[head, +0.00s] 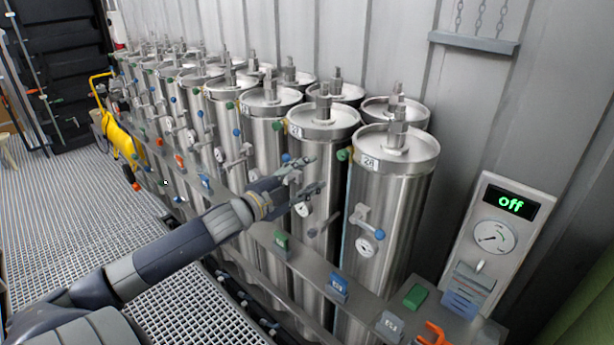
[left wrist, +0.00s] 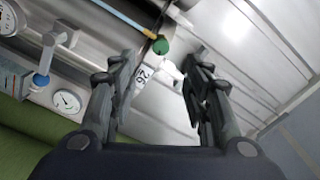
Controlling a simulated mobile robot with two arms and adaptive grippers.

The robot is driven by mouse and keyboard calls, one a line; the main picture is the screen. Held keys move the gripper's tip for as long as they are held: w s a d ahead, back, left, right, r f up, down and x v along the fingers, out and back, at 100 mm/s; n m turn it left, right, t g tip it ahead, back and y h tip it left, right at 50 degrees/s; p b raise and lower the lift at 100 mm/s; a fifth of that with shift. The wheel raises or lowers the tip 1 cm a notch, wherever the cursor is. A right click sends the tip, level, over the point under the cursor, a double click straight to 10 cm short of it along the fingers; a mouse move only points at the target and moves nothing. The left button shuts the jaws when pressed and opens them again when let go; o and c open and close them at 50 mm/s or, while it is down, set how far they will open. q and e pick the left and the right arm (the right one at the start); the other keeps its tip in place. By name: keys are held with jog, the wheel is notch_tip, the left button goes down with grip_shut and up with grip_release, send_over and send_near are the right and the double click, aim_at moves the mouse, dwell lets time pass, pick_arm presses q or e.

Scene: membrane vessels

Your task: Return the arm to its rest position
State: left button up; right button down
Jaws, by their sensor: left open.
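My left arm reaches in from the left in the head view. Its gripper (head: 317,174) is open and empty in front of the steel vessel labelled 27 (head: 322,122); I cannot tell how far it is from the vessel wall. In the left wrist view the open fingers (left wrist: 160,75) stand apart. Between and beyond them show a number label (left wrist: 143,75) and a green knob (left wrist: 160,46). The vessel labelled 28 (head: 395,200) stands to the right of the gripper. My right gripper is not in view.
A long row of steel vessels runs back left along the wall. A grey rail (head: 312,268) with coloured blocks runs in front of them. Grating floor (head: 50,220) is free at left.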

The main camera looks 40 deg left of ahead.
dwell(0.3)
pick_arm(q)
jog(key=s+a+f+n+g+y+b, duration=0.1)
jog(key=s+a+f+n+g+b, duration=0.15)
jog(key=f, duration=0.95)
jog(key=s+a+f+n+g+y+b, duration=0.1)
jog(key=s+a+f+n+y, duration=0.15)
jog(key=f, duration=0.95)
jog(key=s+a+f+n+g+b, duration=0.1)
jog(key=s+a+f+n+g, duration=0.15)
jog(key=f, duration=0.95)
jog(key=s+d+f+n+g+b, duration=0.1)
jog(key=s+d+f+g, duration=0.1)
jog(key=s+f, duration=0.65)
jog(key=s+d+f+n+g+b, duration=0.1)
jog(key=s+d+f+g+b, duration=0.15)
jog(key=f, duration=1.05)
jog(key=s+d+f+g+h+b, duration=0.1)
jog(key=s+d+f+g+b, duration=0.1)
jog(key=s+d+f, duration=0.9)
jog(key=s+d+f+n+g+h+b, duration=0.1)
jog(key=s+d+f+g, duration=0.3)
jog(key=s+d+f, duration=0.8)
jog(key=s+b, duration=0.1)
jog(key=s, duration=0.6)
jog(key=shift+s+d+f, duration=0.2)
jog(key=shift+f, duration=0.1)
jog(key=shift+a+g, duration=0.1)
jog(key=shift+g, duration=0.15)
